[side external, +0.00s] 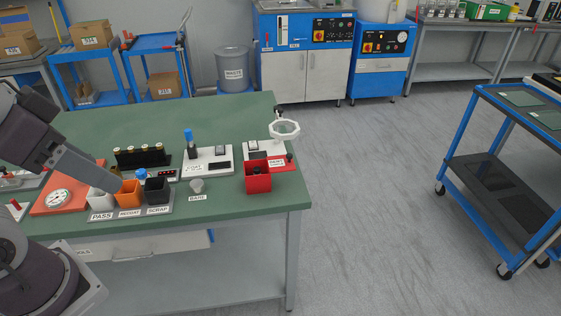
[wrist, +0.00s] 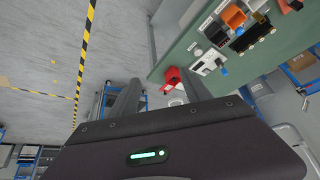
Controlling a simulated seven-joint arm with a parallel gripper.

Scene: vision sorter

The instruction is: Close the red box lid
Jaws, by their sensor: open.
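The red box (side external: 258,182) stands on the green bench top near its right end. Its top shows a dark area, and I cannot tell clearly how its lid sits. It also shows small in the wrist view (wrist: 171,76), beyond my fingers. My gripper (wrist: 160,88) is open and empty, with its two grey fingers apart. In the side view my gripper (side external: 117,184) is at the left, by the row of small bins and well away from the red box.
White, orange (side external: 129,194) and black (side external: 157,190) bins stand at the front. A small grey cup (side external: 197,186) and a white device (side external: 208,162) lie between them and the red box. A ring-shaped lamp (side external: 285,129) rises behind the box.

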